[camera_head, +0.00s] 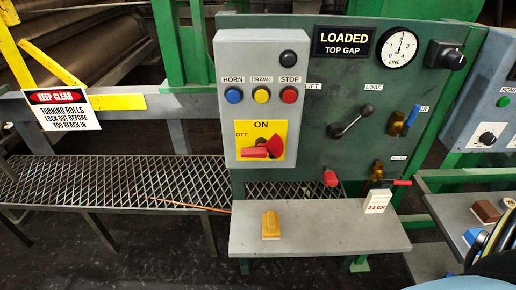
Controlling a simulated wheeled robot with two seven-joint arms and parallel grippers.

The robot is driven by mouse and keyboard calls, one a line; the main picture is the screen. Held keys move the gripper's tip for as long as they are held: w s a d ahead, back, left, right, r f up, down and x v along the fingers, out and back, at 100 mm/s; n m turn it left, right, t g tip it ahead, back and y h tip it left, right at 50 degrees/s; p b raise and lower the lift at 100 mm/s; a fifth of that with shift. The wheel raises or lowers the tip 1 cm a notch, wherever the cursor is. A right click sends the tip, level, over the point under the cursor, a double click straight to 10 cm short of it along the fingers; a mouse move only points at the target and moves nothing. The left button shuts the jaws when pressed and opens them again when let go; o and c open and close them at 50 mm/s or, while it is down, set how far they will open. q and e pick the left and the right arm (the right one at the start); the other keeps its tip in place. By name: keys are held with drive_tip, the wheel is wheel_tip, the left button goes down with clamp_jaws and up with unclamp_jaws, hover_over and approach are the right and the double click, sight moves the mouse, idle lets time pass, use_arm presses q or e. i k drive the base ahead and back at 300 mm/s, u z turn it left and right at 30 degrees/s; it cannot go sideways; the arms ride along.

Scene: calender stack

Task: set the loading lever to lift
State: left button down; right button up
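The loading lever (350,120) is on the dark green panel (300,150). It is a light metal arm with a dark hub at its lower left and a black knob at its upper right. The knob end points up and right, toward the LOAD label (373,86). The LIFT label (314,86) is up and left of the lever, partly hidden by the grey control box (228,135). A sign above reads LOADED, TOP GAP (344,42). I see neither gripper; a dark, yellow-edged shape at the lower right edge is unclear.
The grey box carries three buttons and a red switch (260,147) and stands left of the lever. A blue-handled valve (397,126) and a red-handled valve (377,171) are right of it.

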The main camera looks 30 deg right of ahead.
sight(369, 109)
drive_tip(key=z, duration=1.75)
